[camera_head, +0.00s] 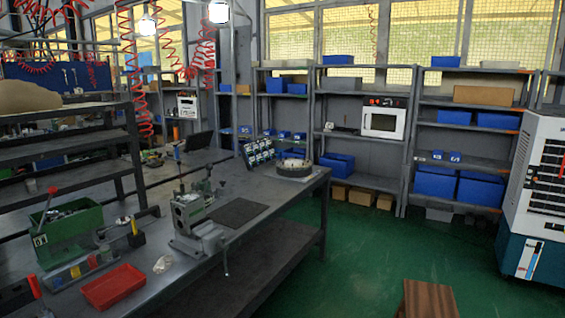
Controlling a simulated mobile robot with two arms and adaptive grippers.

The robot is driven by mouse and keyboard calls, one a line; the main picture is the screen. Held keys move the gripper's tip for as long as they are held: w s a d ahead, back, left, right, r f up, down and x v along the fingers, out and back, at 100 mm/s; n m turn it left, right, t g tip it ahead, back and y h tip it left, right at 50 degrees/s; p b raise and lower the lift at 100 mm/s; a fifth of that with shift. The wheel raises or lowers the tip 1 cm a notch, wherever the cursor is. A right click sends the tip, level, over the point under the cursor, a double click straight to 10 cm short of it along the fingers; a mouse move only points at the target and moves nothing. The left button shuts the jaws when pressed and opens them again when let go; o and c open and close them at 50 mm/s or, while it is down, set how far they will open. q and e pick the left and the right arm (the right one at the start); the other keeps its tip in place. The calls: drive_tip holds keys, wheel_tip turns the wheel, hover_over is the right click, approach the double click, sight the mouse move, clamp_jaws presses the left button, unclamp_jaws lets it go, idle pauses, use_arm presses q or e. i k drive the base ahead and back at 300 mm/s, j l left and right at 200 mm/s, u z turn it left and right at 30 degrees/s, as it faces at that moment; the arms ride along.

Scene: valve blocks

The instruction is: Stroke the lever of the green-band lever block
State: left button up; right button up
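I cannot make out a lever block with a clear green band on the dark workbench (265,203). A grey metal device (187,212) with an upright handle stands on the bench, but no green band shows on it. Neither of my grippers is in view.
A red tray (113,286) lies at the bench's near left, beside a grey item with coloured patches (84,268). A dark mat (238,212) lies right of the grey device. A wooden stool (430,299) stands at the bottom right. Green floor (365,250) is open right of the bench.

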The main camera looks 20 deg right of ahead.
sight(210, 167)
drive_tip(key=z, duration=0.25)
drive_tip(key=i+l+u, duration=0.1)
drive_tip(key=i+l, duration=0.55)
drive_tip(key=i, duration=0.1)
